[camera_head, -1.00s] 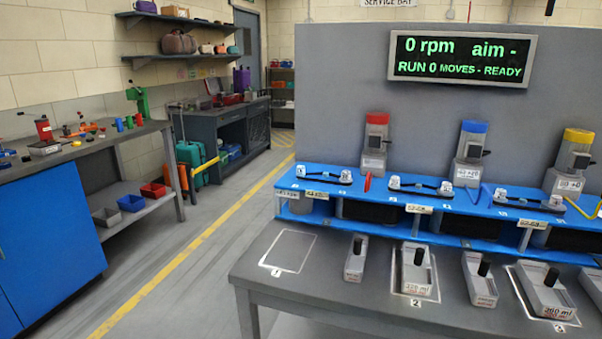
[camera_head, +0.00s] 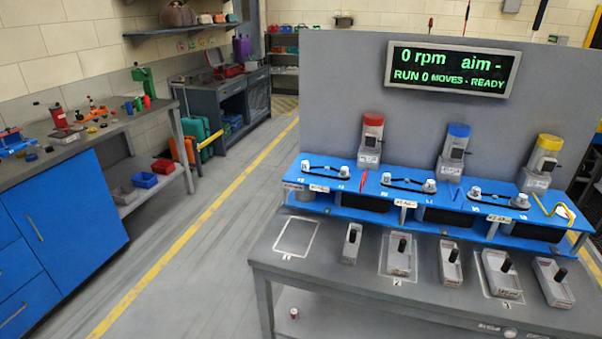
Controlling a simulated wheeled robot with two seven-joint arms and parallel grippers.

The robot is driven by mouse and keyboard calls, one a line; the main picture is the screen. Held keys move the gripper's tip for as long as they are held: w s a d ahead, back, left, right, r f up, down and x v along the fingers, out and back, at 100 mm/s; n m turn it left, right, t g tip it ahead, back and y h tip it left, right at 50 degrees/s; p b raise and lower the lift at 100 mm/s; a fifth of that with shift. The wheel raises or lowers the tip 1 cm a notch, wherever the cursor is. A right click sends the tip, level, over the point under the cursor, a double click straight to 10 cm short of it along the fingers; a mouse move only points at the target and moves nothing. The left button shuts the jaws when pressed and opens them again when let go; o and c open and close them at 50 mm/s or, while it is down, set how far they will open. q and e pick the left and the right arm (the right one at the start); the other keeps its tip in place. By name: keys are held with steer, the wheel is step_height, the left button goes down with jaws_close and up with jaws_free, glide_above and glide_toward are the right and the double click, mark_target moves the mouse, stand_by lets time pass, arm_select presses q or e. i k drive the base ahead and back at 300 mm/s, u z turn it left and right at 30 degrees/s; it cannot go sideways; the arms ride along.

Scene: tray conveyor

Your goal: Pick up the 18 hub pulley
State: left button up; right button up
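Several small white hub-like pieces sit in pairs on the blue bench deck (camera_head: 450,203), each pair joined by a dark strip: a left pair (camera_head: 306,166), a middle pair (camera_head: 386,178) and a right pair (camera_head: 476,192). Their markings are too small to read, so I cannot tell which, if any, is the 18 hub pulley. A small pale piece with a reddish mark (camera_head: 294,313) is on the level under the grey table. Another pale piece (camera_head: 562,212) is at the deck's right end. Neither of my grippers is in view.
Motors with red (camera_head: 373,120), blue (camera_head: 459,130) and yellow (camera_head: 550,142) caps stand behind the deck. Grey handled weights (camera_head: 400,256) and an empty outlined slot (camera_head: 297,236) are on the grey table (camera_head: 330,270). A cluttered workbench (camera_head: 85,145) stands left. The floor between is clear.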

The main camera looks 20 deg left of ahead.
mark_target(305, 164)
steer(key=z, duration=1.3)
steer(key=k, duration=0.1)
steer(key=u, duration=2.55)
steer(key=i, duration=1.25)
steer(key=z, duration=0.4)
